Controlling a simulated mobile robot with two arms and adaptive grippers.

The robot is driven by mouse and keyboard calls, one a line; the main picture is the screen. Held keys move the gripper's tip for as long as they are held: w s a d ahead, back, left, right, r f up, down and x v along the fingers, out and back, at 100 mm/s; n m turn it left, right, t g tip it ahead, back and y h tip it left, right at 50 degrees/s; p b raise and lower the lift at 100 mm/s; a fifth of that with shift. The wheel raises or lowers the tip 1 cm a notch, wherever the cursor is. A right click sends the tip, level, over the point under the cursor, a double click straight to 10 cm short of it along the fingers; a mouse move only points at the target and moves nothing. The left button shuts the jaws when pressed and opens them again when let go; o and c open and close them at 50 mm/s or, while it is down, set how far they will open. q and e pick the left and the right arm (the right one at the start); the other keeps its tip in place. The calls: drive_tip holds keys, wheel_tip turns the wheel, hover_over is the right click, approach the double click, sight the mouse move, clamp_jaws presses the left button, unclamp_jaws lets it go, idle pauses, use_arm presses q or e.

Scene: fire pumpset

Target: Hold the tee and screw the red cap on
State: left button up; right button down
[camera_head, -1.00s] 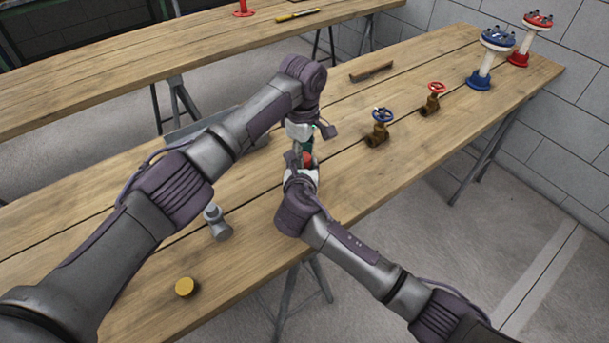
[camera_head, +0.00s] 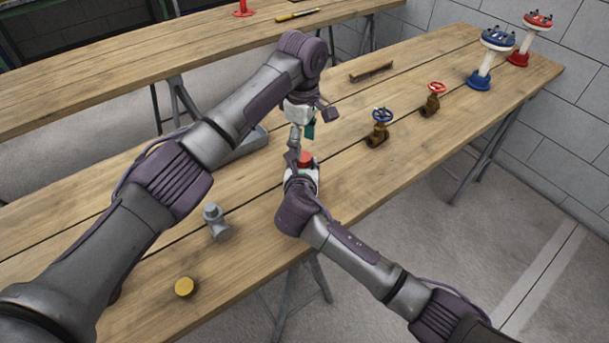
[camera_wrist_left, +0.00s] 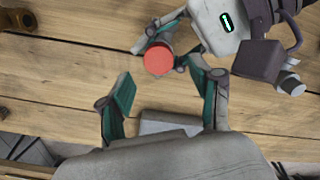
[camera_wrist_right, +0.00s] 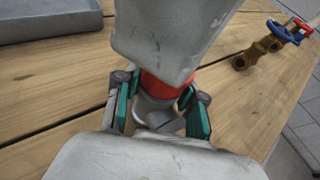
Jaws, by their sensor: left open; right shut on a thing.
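The red cap (camera_head: 305,159) sits on top of a grey tee (camera_wrist_right: 155,112), as the right wrist view shows. Whether its thread is engaged I cannot tell. My right gripper (camera_head: 302,170) is shut on the tee, with a teal pad on each side. My left gripper (camera_head: 301,138) is open and empty just above the cap. In the left wrist view the round red top (camera_wrist_left: 158,59) lies just beyond its spread fingers (camera_wrist_left: 160,72). Much of the tee is hidden by the right gripper in the head view.
Another grey tee-shaped fitting (camera_head: 215,222) and a yellow cap (camera_head: 184,287) are on the table at left. A grey tray (camera_head: 245,146) lies behind my left arm. Blue-wheel (camera_head: 379,127) and red-wheel (camera_head: 432,100) valves stand at right. Table between is clear.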

sight(304, 156)
use_arm(q)
drive_tip(key=shift+r, duration=0.15)
drive_tip(key=shift+c, duration=0.4)
drive_tip(key=shift+d+r+n, duration=0.2)
drive_tip(key=shift+r+n, duration=0.8)
drive_tip(key=shift+r, duration=0.05)
drive_tip(key=shift+a+r+n, duration=0.1)
drive_tip(key=shift+r+n, duration=0.45)
drive_tip(key=shift+n, duration=0.05)
drive_tip(key=shift+f, duration=0.1)
drive_tip(key=shift+f, duration=3.9)
